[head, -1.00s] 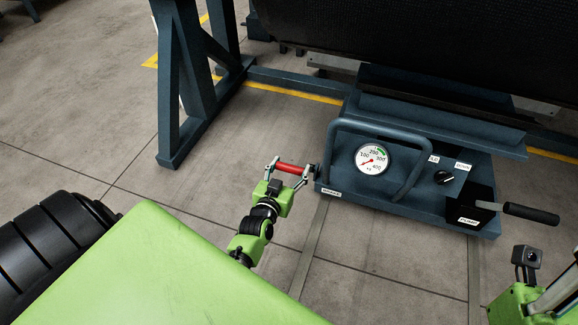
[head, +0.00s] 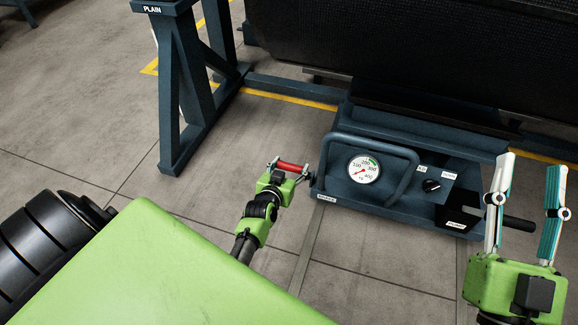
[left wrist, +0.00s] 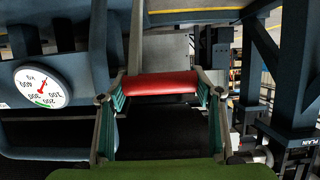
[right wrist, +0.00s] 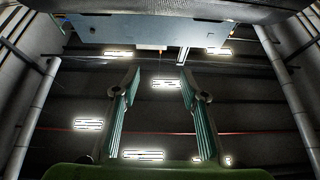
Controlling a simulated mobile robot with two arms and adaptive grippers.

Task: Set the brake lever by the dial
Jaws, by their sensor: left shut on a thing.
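The red brake lever grip (head: 292,166) sticks out at the left side of the blue press unit; it also shows in the left wrist view (left wrist: 160,83). My left gripper (head: 290,168) is shut on it, one finger at each end. The round white dial (head: 363,169) faces up on the unit, with a green band at its upper right and a red needle pointing to the lower left, outside the band. The dial appears upside down in the left wrist view (left wrist: 42,85). My right gripper (head: 531,168) is open and empty, raised in front of the unit's right end.
A black selector knob (head: 431,186) sits right of the dial. The black pump handle (head: 519,223) is partly behind my right gripper. A tubular guard (head: 409,176) arches beside the dial. A blue stand (head: 180,100) rises at the left. Floor in front is clear.

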